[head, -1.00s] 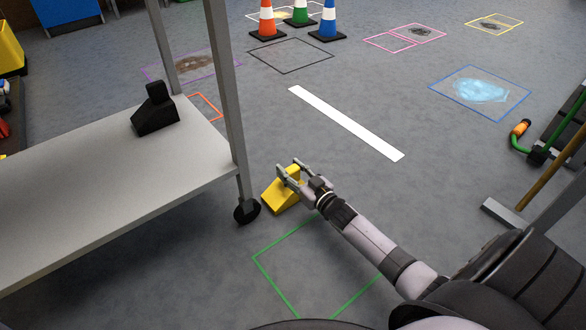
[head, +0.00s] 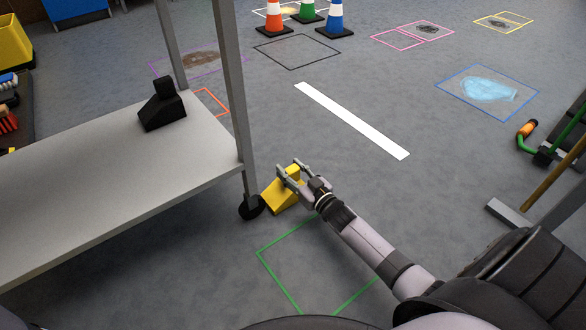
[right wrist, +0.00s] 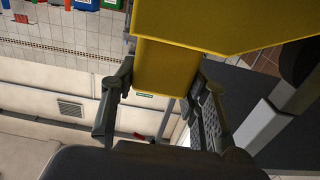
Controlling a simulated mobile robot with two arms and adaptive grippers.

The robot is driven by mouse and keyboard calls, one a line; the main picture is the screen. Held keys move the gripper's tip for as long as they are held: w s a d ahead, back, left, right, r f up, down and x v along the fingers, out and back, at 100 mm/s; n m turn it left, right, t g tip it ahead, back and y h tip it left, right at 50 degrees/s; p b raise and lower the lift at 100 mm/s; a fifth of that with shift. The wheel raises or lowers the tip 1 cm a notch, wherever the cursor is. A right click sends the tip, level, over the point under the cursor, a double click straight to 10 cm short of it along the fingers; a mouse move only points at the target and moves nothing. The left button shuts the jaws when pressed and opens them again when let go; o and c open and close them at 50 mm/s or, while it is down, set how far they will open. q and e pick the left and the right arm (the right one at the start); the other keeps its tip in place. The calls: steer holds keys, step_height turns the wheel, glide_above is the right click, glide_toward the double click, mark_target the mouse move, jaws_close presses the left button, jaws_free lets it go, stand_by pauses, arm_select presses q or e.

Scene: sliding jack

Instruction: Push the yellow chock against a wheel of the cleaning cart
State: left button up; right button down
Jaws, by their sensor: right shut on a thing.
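The yellow chock (head: 283,196) sits on the floor close to the black wheel (head: 251,207) of the cleaning cart (head: 205,175). Its sloped side faces the wheel; in the head view the two look to be touching or nearly so. My right gripper (head: 290,172) is shut on the chock's raised block. In the right wrist view the yellow chock (right wrist: 165,65) fills the space between the fingers of the gripper (right wrist: 155,105), and the wheel shows dark at the right edge. My left gripper is in neither view.
A black chock (head: 162,106) lies on the cart's shelf. A green outlined square (head: 285,285) is on the floor in front. Cones (head: 335,18) stand at the back. A white strip (head: 350,120) crosses open floor. A squeegee and hose (head: 540,150) are at right.

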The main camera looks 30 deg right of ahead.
steer(key=shift+a, duration=0.7)
steer(key=shift+a+p, duration=0.2)
steer(key=shift+p, duration=0.2)
stand_by(0.5)
steer(key=c, duration=0.8)
jaws_free()
steer(key=shift+c, duration=0.2)
steer(key=shift+s+f, duration=0.1)
steer(key=shift+s, duration=0.05)
steer(key=shift+s, duration=0.15)
steer(key=s+d, duration=0.1)
steer(key=s, duration=1)
steer(key=shift+s, duration=0.25)
